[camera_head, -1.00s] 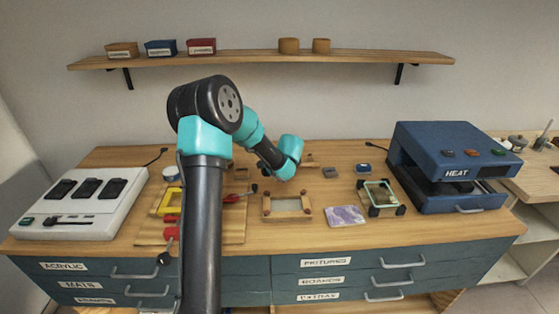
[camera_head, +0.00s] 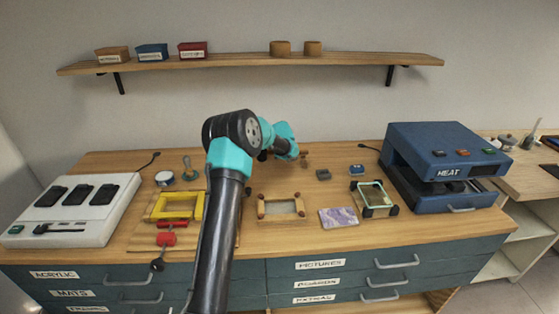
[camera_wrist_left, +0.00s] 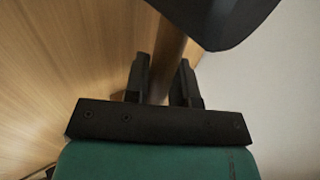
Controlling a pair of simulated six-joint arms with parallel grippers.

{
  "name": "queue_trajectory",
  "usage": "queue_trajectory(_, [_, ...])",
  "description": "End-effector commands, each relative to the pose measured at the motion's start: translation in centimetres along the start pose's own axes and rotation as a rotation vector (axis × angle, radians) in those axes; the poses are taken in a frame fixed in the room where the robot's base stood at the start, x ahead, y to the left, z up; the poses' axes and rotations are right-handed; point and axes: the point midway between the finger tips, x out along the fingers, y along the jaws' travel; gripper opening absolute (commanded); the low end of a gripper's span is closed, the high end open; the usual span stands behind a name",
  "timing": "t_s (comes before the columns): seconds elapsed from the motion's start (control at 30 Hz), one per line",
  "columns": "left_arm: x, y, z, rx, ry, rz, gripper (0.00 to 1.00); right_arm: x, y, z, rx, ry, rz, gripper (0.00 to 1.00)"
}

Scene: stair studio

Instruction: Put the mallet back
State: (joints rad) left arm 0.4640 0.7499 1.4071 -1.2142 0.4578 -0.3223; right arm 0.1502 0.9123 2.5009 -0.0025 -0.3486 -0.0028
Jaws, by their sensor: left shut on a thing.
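The mallet shows in the left wrist view as a dark, broad head (camera_wrist_left: 215,18) on a brown-grey handle (camera_wrist_left: 166,62). My left gripper (camera_wrist_left: 162,72) is shut on this handle, one finger on each side, with the wooden bench top on the left of that picture. In the head view my left arm reaches over the bench towards its back. The gripper there is mostly hidden behind my turquoise wrist, and I cannot make out the mallet. My right gripper is not in view.
The bench holds a white control box (camera_head: 70,212), a yellow frame (camera_head: 175,206), a wooden frame (camera_head: 281,208), a purple patterned tile (camera_head: 338,217), a clamped glass frame (camera_head: 374,199) and a blue heat press (camera_head: 440,160). A wall shelf (camera_head: 250,62) runs above.

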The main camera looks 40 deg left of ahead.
Motion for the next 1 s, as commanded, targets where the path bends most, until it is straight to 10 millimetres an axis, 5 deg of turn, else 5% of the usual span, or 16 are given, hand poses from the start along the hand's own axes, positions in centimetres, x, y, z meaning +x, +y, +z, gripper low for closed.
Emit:
queue_trajectory(0.97, [3.0, 2.1, 0.0, 0.000, 0.000, -0.001, 0.00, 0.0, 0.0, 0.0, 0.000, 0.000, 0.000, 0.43])
queue_trajectory(1.0, [3.0, 2.2, 0.0, 0.000, 0.000, 0.000, 0.25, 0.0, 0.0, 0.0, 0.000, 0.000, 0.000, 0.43])
